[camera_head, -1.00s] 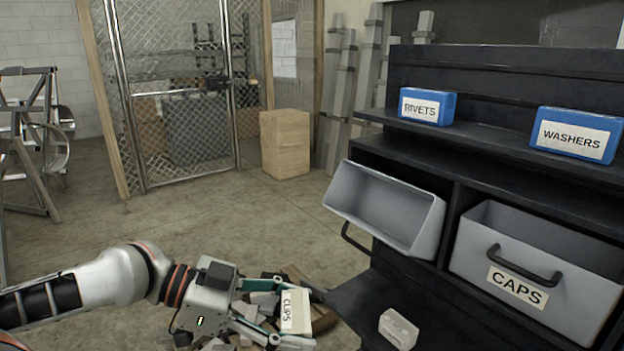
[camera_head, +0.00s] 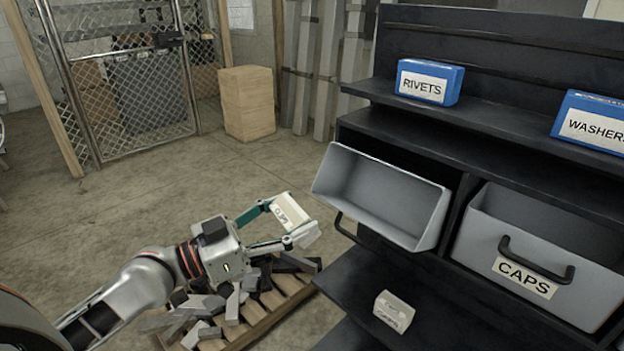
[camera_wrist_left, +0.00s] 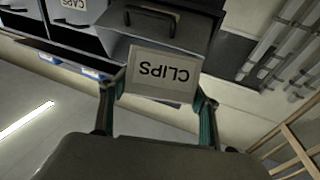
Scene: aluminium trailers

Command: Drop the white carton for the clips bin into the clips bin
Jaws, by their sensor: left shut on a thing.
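The white carton labelled CLIPS (camera_head: 289,208) is held between the fingers of my left gripper (camera_head: 292,220). In the left wrist view, the carton (camera_wrist_left: 160,74) sits between both fingers with its label facing the camera. The clips bin seems to be the grey bin (camera_head: 385,195) tipped open in the left opening of the black rack; its front label is hidden. The carton is in the air to the left of this bin, apart from it and outside it. My right gripper is not in view.
A shut grey CAPS bin (camera_head: 540,265) is right of the open bin. Blue RIVETS (camera_head: 428,82) and WASHERS (camera_head: 595,122) boxes stand on the shelf above. Another white carton (camera_head: 393,311) lies on the lower shelf. A pallet of metal offcuts (camera_head: 250,315) is below my arm.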

